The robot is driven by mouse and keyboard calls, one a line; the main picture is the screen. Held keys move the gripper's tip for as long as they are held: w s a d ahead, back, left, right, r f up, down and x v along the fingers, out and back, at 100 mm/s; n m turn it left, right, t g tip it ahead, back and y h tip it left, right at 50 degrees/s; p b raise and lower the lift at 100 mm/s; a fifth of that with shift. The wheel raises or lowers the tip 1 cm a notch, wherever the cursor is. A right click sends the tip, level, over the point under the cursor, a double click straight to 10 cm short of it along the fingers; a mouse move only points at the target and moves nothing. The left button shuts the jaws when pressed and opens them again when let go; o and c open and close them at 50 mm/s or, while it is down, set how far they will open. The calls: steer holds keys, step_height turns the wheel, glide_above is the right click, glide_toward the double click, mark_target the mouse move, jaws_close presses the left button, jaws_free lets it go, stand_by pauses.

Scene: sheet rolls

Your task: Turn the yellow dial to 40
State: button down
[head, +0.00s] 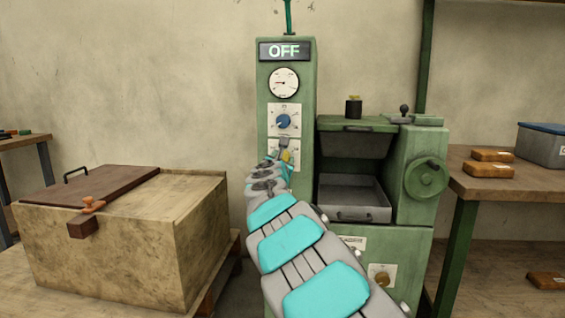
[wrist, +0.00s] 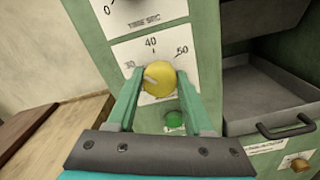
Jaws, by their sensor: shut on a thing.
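The yellow dial (wrist: 161,80) is on a white scale plate on the green machine's front. In the wrist view 30 is at its left, 40 above it and 50 at its upper right. A pale mark shows on the dial's left part; its exact reading is hard to tell. My gripper (wrist: 159,84) is shut on the dial, one finger on each side. In the head view the gripper (head: 286,152) and arm cover most of the dial and its scale.
Above are the blue dial (head: 283,121), a gauge (head: 283,82) and an OFF sign (head: 284,51). A green button (wrist: 174,121) sits below the yellow dial. A grey tray (head: 352,196) is at right, a wooden crate (head: 110,240) at left.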

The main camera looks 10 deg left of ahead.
steer(key=shift+f+m+b, duration=0.1)
steer(key=shift+m+b, duration=1.95)
steer(key=shift+m, duration=2.05)
steer(key=shift+d, duration=0.1)
steer(key=shift+c, duration=1.4)
jaws_free()
steer(key=shift+s, duration=0.1)
steer(key=s, duration=0.7)
steer(key=shift+s+b, duration=0.3)
steer(key=shift+b, duration=0.15)
